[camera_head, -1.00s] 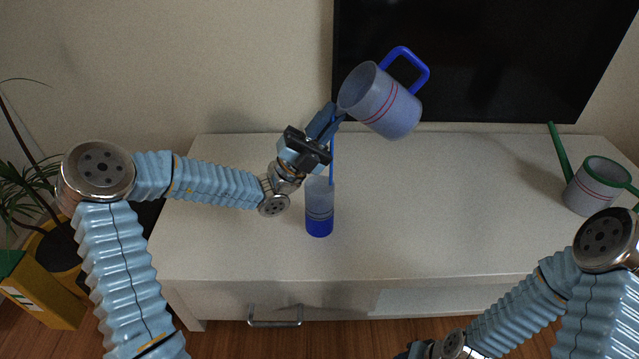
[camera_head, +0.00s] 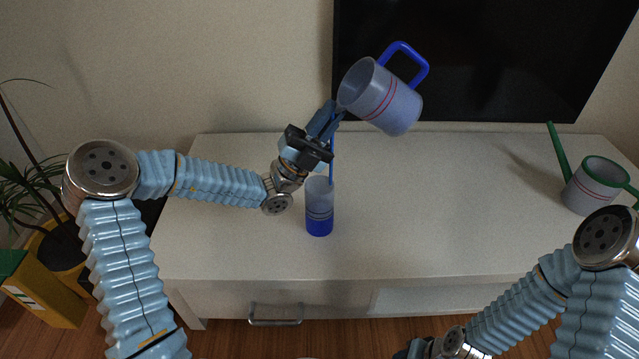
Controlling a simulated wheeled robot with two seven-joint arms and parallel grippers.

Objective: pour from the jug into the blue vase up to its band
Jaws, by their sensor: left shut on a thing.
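A thin blue stream (camera_head: 332,165) falls from there into the vase (camera_head: 320,195). The vase stands upright on the cabinet, translucent, with blue liquid in its bottom. Its band of dark lines shows just above the liquid; the exact gap is too small to tell. My right gripper (camera_head: 412,351) barely shows at the bottom edge; its fingers are unclear.
A second pale jug (camera_head: 597,185) with a green handle and red lines stands at the right of the white cabinet top (camera_head: 450,220). A dark screen (camera_head: 520,60) stands behind. A potted plant (camera_head: 60,240) is at left. The middle right of the cabinet is clear.

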